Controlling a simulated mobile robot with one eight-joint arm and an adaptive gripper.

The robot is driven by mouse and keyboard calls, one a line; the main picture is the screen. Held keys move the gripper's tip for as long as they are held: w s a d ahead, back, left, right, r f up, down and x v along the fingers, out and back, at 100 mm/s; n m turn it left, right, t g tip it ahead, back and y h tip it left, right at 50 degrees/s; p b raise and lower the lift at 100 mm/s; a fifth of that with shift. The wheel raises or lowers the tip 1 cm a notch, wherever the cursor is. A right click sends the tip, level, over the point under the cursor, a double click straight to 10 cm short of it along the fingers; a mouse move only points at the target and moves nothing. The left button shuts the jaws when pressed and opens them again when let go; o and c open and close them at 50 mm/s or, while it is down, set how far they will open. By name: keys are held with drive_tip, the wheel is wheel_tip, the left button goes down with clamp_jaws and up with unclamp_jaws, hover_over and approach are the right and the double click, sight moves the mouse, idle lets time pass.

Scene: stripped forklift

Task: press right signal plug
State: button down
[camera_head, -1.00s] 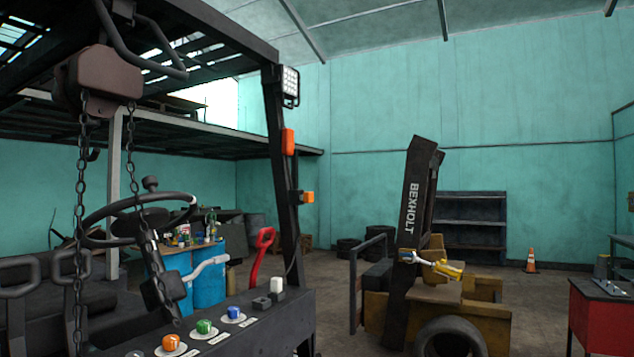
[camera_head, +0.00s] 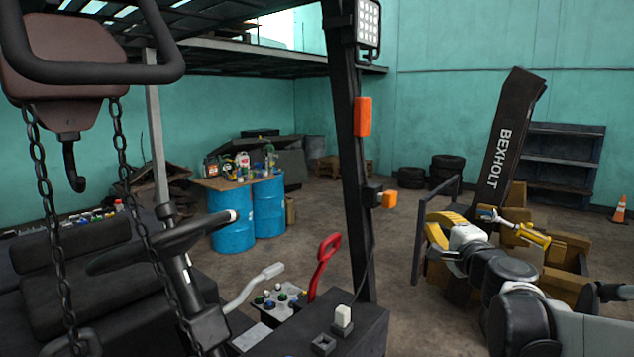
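A white plug (camera_head: 343,317) stands upright on the black console (camera_head: 365,337) at the bottom centre. A dark cable runs from it up towards the forklift's post. It seems to sit in a small black socket; I cannot tell how deep. An empty-looking black socket (camera_head: 323,344) lies just left of it. My arm enters at the lower right, with grey, black and white links.
The black post (camera_head: 352,160) with orange lamps (camera_head: 363,117) rises behind the plug. A red lever (camera_head: 323,262) and a grey lever (camera_head: 255,287) stand to the left. Chains and a hook (camera_head: 74,168) hang at the left. A yellow machine with a black mast (camera_head: 507,145) is behind my arm.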

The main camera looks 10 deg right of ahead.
drive_tip(key=p, duration=0.2)
approach(394, 201)
drive_tip(key=w+d, duration=0.5)
drive_tip(key=w+a, duration=0.2)
drive_tip(key=shift+w+a+f+p, duration=0.1)
drive_tip(key=shift+w+a+p, duration=0.2)
drive_tip(key=shift+w, duration=0.05)
drive_tip(key=shift+w+a+b, duration=0.45)
drive_tip(key=shift+w+a, duration=0.35)
drive_tip(key=shift+w, duration=0.15)
drive_tip(key=shift+s+d, duration=0.15)
